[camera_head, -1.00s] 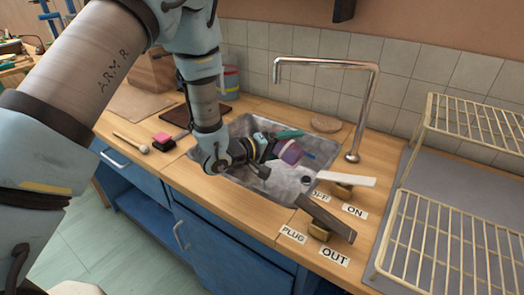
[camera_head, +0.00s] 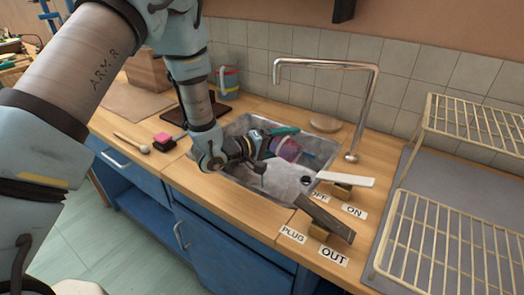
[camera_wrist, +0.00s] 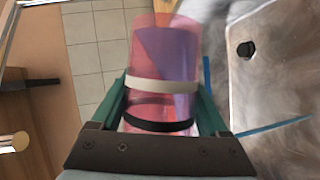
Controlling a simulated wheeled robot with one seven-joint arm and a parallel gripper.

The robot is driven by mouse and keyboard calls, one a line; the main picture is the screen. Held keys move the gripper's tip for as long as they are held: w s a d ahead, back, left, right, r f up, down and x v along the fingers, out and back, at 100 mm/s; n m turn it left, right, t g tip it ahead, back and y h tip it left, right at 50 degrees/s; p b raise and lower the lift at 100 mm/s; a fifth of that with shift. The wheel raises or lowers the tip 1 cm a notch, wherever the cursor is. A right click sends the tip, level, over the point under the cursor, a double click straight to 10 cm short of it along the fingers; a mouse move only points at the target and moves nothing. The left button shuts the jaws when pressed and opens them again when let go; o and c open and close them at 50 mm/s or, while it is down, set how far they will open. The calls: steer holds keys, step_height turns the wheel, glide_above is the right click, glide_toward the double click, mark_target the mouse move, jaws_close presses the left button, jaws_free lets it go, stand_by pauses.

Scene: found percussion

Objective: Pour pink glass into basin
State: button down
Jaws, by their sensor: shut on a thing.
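The pink glass (camera_head: 287,150) is a see-through pink-purple tumbler with a light band and a black band, seen clearly in the wrist view (camera_wrist: 163,60). My gripper (camera_head: 268,143) is shut on it, with a green finger along each side; it also shows in the wrist view (camera_wrist: 162,105). The glass is tilted well over, above the back part of the basin (camera_head: 284,188). The basin is a grey metal sink with a dark drain hole (camera_wrist: 246,49). An orange-brown patch shows through the glass; I cannot tell whether it is contents.
A tall tap (camera_head: 370,110) stands behind the basin's right side. Levers (camera_head: 325,218) with labels sit at its right front. A wire rack (camera_head: 450,245) stands at the right.

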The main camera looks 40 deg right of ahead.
steer(key=shift+w+r+n+g+h+p, duration=0.4)
steer(key=shift+r+n, duration=0.2)
steer(key=shift+n, duration=0.4)
stand_by(0.9)
steer(key=shift+s, duration=0.1)
